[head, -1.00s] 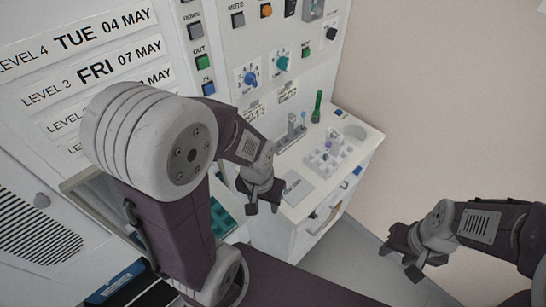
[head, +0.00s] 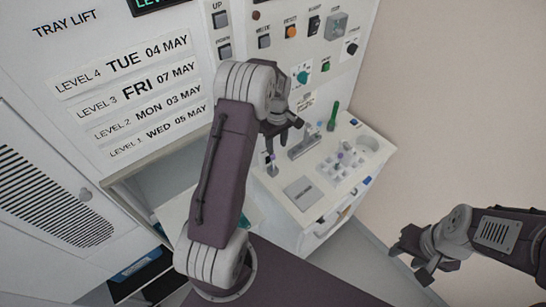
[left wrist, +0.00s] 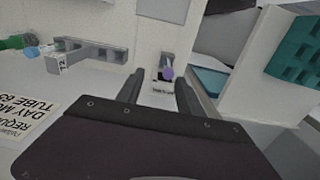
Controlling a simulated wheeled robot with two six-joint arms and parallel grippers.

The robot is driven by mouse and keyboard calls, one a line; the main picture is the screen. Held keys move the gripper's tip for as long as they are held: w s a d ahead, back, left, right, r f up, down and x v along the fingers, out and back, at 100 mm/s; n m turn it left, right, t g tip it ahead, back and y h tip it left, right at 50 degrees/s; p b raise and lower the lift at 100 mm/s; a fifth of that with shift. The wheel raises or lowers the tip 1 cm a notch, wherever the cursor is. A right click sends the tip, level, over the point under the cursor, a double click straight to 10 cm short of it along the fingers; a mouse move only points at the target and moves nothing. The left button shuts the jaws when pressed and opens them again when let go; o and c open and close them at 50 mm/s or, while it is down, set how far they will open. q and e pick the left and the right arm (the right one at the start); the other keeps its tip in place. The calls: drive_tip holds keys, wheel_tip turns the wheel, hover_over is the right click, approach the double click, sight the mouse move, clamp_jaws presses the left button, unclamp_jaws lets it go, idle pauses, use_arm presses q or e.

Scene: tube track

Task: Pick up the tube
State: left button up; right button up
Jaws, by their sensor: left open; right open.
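A small tube with a purple cap (left wrist: 167,73) stands in a small holder and shows between my left fingers in the left wrist view. It also seems to show as a small purple-topped item (head: 269,160) at the counter's left edge in the head view. My left gripper (head: 282,138) is open and empty above the counter, close to that tube and apart from it. Its two fingers (left wrist: 158,92) point toward the tube in the left wrist view. My right gripper (head: 412,262) is open and empty, off to the right, away from the counter.
The white counter (head: 288,213) also bears a grey stand (head: 304,148), a green-handled item (head: 334,113), a rack (head: 340,172) with several small tubes, and a grey plate (head: 302,193). A panel with buttons and level labels (head: 150,88) rises behind. Floor is open at right.

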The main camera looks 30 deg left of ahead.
sight(272, 162)
use_arm(q)
drive_tip(key=shift+s+a+f, duration=0.15)
drive_tip(key=shift+s+a, duration=0.2)
drive_tip(key=shift+a, duration=0.05)
drive_tip(key=shift+s+f, duration=0.1)
drive_tip(key=f, duration=0.1)
drive_tip(key=f+p, duration=0.1)
drive_tip(key=f, duration=0.1)
drive_tip(key=shift+s+d, duration=0.15)
drive_tip(key=shift+d, duration=0.05)
drive_tip(key=shift+f, duration=0.3)
drive_tip(key=shift+a+f+p, duration=0.15)
drive_tip(key=shift+p, duration=0.25)
wheel_tip(272, 162, down, 4)
drive_tip(key=shift+s+a+p, duration=0.1)
drive_tip(key=shift+s+p, duration=0.05)
drive_tip(key=shift+p, duration=1)
drive_tip(key=shift+f, duration=0.5)
clamp_jaws()
use_arm(e)
wheel_tip(272, 162, up, 5)
drive_tip(key=shift+s+f, duration=0.15)
drive_tip(key=shift+f, duration=0.05)
